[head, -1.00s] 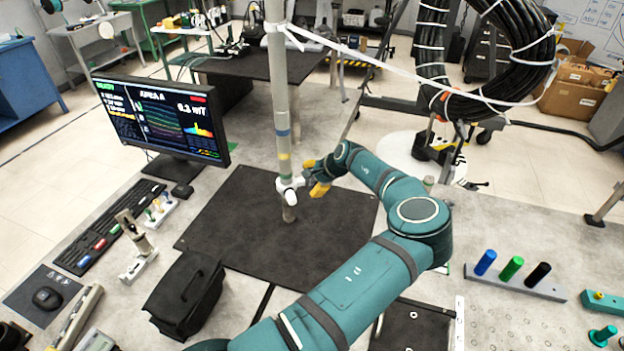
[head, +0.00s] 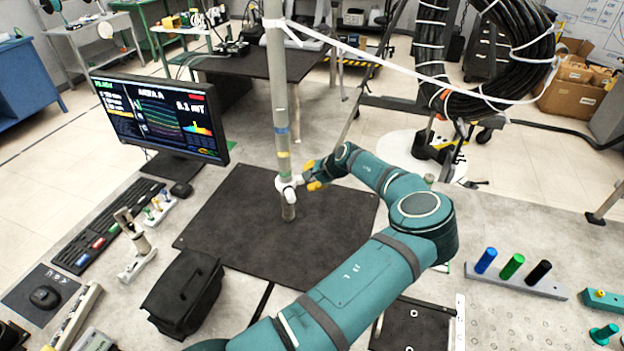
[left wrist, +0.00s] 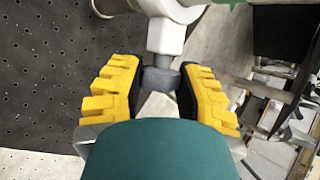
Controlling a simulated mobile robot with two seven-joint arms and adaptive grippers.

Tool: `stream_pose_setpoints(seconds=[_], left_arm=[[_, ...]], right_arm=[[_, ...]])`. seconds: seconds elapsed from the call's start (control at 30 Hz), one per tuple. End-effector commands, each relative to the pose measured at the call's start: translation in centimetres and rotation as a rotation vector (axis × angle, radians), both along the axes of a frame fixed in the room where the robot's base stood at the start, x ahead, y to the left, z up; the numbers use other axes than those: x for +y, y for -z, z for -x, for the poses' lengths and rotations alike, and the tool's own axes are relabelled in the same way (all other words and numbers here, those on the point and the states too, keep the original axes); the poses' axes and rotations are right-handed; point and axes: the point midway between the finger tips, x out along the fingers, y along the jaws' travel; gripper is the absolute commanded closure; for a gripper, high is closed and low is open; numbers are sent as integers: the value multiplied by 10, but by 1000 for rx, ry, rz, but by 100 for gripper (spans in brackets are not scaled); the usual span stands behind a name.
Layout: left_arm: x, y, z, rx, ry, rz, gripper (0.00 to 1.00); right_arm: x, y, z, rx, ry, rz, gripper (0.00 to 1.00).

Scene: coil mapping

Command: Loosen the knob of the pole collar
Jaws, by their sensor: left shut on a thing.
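The pole (head: 281,100) stands upright on the dark mat, with blue and yellow bands above the collar. The white pole collar (head: 286,183) sits around its lower part. It also shows at the top of the left wrist view (left wrist: 168,35). The dark-tipped knob (left wrist: 160,78) sticks out from the collar, between the fingers of my left gripper (left wrist: 160,92). My left gripper (head: 311,178) reaches the collar from the right in the head view and is shut on the knob. In the head view the knob is too small to make out. My right gripper is out of view.
A monitor (head: 160,115) stands left of the pole. A black bag (head: 184,294) and a small stand (head: 135,245) are at front left. Blue, green and black pegs stand in a holder (head: 530,285) at right. The black mat (head: 235,225) around the pole is clear.

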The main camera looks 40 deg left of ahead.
Motion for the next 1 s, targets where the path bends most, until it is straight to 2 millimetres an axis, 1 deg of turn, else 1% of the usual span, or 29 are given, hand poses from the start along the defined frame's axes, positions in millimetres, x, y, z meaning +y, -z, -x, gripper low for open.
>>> stream_pose_setpoints(seconds=[0.2, 0.33, 0.5, 0.8, 0.83, 0.9, 1.0], left_arm=[[0, 7, 1, -99, 6, -133, 100], [0, 6, 1, -149, 5, -199, 100], [0, 3, 1, -178, 6, -234, 100], [0, 1, 1, -182, 5, -235, 100], [0, 1, 1, -182, 5, -235, 52], [0, 1, 1, -181, 6, -235, 33], [0, 1, 0, -182, 6, -235, 33]], right_arm=[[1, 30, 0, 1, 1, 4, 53], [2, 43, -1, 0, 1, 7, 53], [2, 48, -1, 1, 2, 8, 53], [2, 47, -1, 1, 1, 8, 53], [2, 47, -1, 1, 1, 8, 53], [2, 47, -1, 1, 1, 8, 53], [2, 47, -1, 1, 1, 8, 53]])
